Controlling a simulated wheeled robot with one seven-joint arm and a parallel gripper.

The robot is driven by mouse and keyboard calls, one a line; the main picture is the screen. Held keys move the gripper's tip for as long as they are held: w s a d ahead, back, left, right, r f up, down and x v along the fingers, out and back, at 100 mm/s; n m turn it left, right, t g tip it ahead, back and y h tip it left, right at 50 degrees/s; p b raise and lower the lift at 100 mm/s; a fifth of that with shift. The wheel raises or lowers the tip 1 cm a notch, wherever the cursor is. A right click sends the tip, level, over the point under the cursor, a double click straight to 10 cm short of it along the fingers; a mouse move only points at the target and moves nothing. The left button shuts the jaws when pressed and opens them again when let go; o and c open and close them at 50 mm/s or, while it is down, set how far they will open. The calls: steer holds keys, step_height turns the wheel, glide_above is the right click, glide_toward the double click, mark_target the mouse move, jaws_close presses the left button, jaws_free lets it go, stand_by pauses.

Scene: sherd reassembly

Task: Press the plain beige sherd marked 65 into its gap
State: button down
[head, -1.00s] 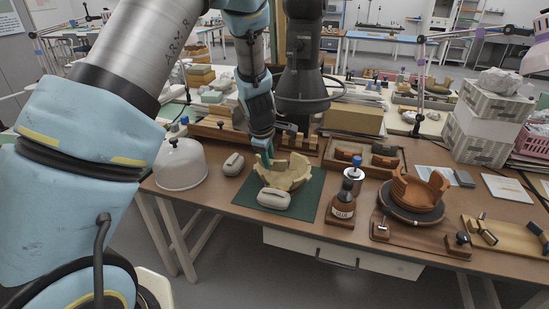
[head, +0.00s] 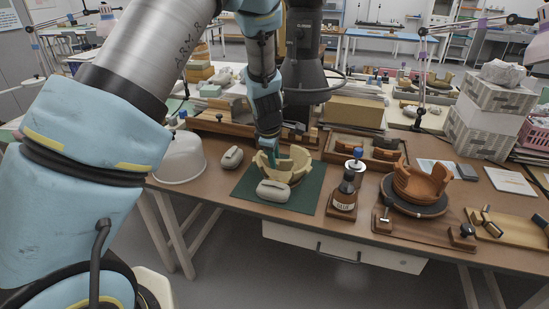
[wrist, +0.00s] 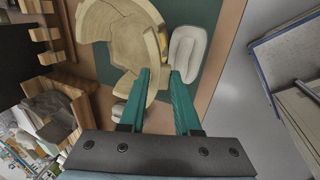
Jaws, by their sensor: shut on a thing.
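The beige bowl (head: 291,167) stands on the dark green mat (head: 310,194), with an uneven, broken rim. It also shows in the wrist view (wrist: 118,28), where I look down into it. My gripper (head: 270,152) points down at the bowl's left rear rim. In the wrist view my gripper's teal fingertips (wrist: 160,74) stand slightly apart, closed across a beige wall piece (wrist: 155,82) at the bowl's edge. This is the held sherd. Its number is not readable, and the fingers hide much of it. I cannot tell if it is fully seated.
A pale grey sandbag-like weight (head: 273,191) lies in front of the bowl; another (head: 232,157) lies to its left. A white dome (head: 180,160) stands farther left. A glue bottle (head: 343,195) and a terracotta pot (head: 422,183) stand to the right.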

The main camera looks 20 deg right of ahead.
mark_target(274, 182)
steer(key=shift+f+b, duration=1.85)
steer(key=shift+f, duration=0.45)
steer(key=shift+f+b, duration=0.1)
steer(key=shift+b, duration=0.2)
steer(key=shift+s+f, duration=0.1)
steer(key=shift+f, duration=0.35)
stand_by(1.1)
steer(key=c, duration=0.6)
jaws_free()
steer(key=shift+o, duration=0.3)
steer(key=shift+s+a, duration=0.1)
steer(key=shift+s+f, duration=0.1)
steer(key=shift+f, duration=0.1)
steer(key=shift+r, duration=0.1)
steer(key=v, duration=1.1)
steer(key=shift+r, duration=0.15)
